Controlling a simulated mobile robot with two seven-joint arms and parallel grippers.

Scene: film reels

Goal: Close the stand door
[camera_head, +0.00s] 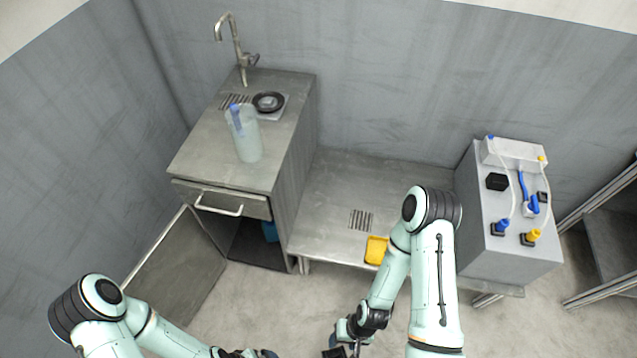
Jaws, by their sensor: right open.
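The metal stand (232,150) stands against the back wall at left, with a drawer front and handle under its top. Its door (178,268) is swung wide open to the front left, and the dark compartment (255,248) shows, with a blue item (270,231) partly visible inside. My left gripper (250,354) is at the bottom edge, in front of the stand and right of the door, apart from it; its fingers are cut off. My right gripper (342,352) is open at the bottom edge, low over the floor and away from the door.
A translucent pitcher (244,138), a black round item (268,102) and a faucet (238,50) are on the stand. A low metal platform (335,195) adjoins it, with a yellow item (376,250). A grey box unit with tubes (488,235) stands at right. Floor in front is clear.

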